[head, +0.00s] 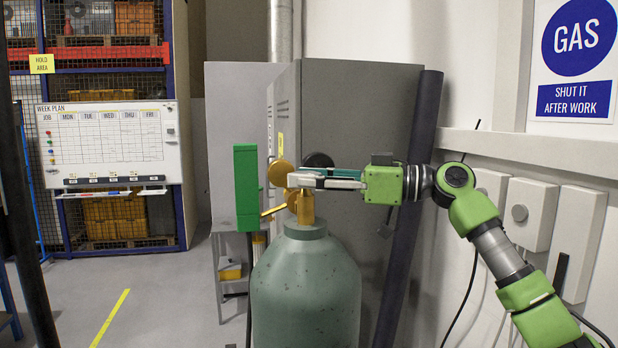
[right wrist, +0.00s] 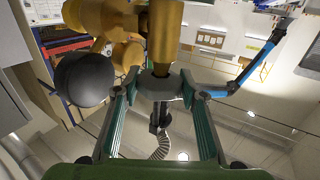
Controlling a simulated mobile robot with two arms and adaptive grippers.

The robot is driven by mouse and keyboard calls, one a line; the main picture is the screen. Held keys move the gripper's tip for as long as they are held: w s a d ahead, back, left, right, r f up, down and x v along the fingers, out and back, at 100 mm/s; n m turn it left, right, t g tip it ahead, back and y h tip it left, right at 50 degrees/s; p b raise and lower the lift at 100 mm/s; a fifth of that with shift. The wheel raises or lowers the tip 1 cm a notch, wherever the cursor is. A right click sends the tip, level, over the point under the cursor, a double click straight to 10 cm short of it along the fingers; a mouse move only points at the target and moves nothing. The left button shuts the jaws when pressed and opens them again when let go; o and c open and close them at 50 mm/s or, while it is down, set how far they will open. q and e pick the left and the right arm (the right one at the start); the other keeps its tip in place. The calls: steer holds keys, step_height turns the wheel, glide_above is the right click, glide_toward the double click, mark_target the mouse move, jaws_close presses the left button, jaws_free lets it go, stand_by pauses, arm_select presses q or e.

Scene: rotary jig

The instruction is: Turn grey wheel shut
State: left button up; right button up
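The grey wheel (right wrist: 160,88) sits at the end of the brass valve (right wrist: 164,40) in the right wrist view. In the head view the brass valve (head: 305,208) stands on top of the large grey-green gas cylinder (head: 305,290). My right gripper (head: 305,180) reaches in from the right at the valve. In the right wrist view its fingers (right wrist: 160,92) lie on both sides of the grey wheel and appear to touch its rim. In the head view the fingers mostly hide the wheel. My left gripper is not in view.
A brass disc (head: 281,173) and a black round part (head: 319,160) are close to the fingers. A green box (head: 246,188) stands left of the valve. A grey cabinet (head: 365,110) is behind, with a dark pole (head: 408,200) beside it. Open floor lies at left.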

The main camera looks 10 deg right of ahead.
steer(key=shift+s+f+m+t+h+b, duration=0.1)
steer(key=shift+f+m+t+h+b, duration=0.05)
steer(key=shift+m+t+h+b, duration=0.65)
steer(key=shift+a+m+t+h, duration=0.1)
steer(key=shift+m+t+h, duration=0.25)
steer(key=shift+t, duration=0.35)
steer(key=shift+m+t+h, duration=1.05)
steer(key=shift+t, duration=0.05)
steer(key=shift+h, duration=0.3)
steer(key=o, duration=1.1)
steer(key=shift+o, duration=0.2)
steer(key=shift+r, duration=0.2)
